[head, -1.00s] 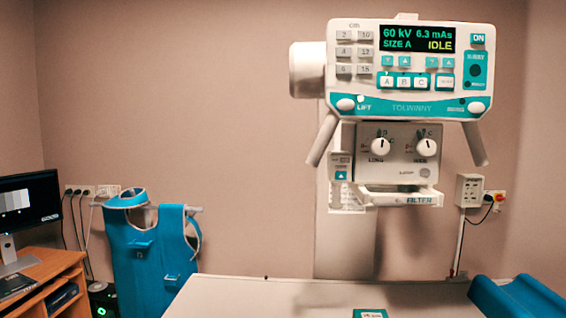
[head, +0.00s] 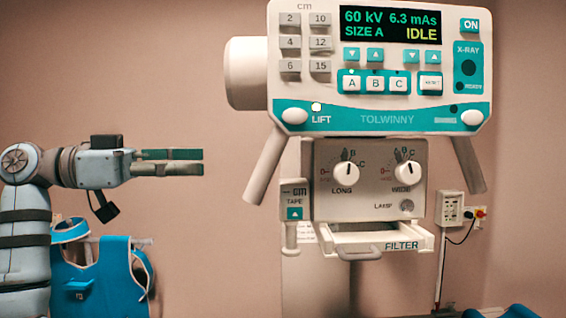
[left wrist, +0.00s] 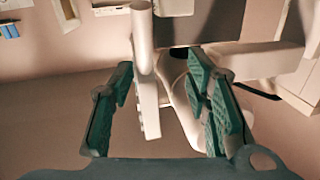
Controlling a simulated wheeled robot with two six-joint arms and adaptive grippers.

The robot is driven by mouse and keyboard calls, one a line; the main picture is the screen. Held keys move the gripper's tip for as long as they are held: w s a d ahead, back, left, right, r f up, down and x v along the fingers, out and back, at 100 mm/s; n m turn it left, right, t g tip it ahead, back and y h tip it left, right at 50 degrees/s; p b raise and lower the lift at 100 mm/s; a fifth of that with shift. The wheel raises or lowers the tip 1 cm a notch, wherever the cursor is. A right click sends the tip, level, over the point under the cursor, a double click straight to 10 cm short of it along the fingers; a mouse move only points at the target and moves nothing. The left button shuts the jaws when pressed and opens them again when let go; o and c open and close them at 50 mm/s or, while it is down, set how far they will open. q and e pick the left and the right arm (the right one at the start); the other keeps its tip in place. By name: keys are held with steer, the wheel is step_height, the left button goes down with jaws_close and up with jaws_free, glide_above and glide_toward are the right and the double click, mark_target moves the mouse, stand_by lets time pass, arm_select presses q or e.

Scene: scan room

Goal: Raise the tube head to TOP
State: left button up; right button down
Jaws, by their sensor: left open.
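The white and teal tube head (head: 375,120) hangs in the upper right of the head view. Its display (head: 390,25) reads 60 kV, 6.3 mAs, SIZE A, IDLE. A small lamp (head: 316,106) above the LIFT label is lit, with a white oval button (head: 295,116) beside it. Slanted pale handles hang at its left (head: 267,165) and right (head: 468,164). My left gripper (head: 200,162) is open and empty, left of the left handle with a gap. In the left wrist view, a pale bar (left wrist: 143,60) shows between the open fingers. My right gripper is out of view.
A knob panel (head: 370,205) and FILTER tray (head: 385,242) hang below the tube head. A blue apron (head: 95,275) hangs behind my left arm. A wall socket box (head: 451,208) is at right. The wall between gripper and handle is clear.

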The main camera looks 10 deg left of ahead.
arm_select(q)
steer(key=p, duration=0.1)
glide_toward(271, 158)
steer(key=shift+m, duration=0.4)
steer(key=x, duration=0.4)
steer(key=shift+w+d+r, duration=0.15)
steer(key=shift+w+r, duration=0.05)
steer(key=shift+w, duration=0.05)
steer(key=w+d, duration=0.2)
steer(key=d, duration=0.1)
steer(key=w+d, duration=0.2)
steer(key=shift+w+f+p, duration=0.1)
steer(key=shift+f+p, duration=0.3)
steer(key=shift+s+a+r, duration=0.15)
steer(key=shift+s, duration=0.35)
steer(key=shift+c, duration=0.3)
steer(key=c, duration=0.3)
steer(key=shift+w, duration=0.15)
jaws_close()
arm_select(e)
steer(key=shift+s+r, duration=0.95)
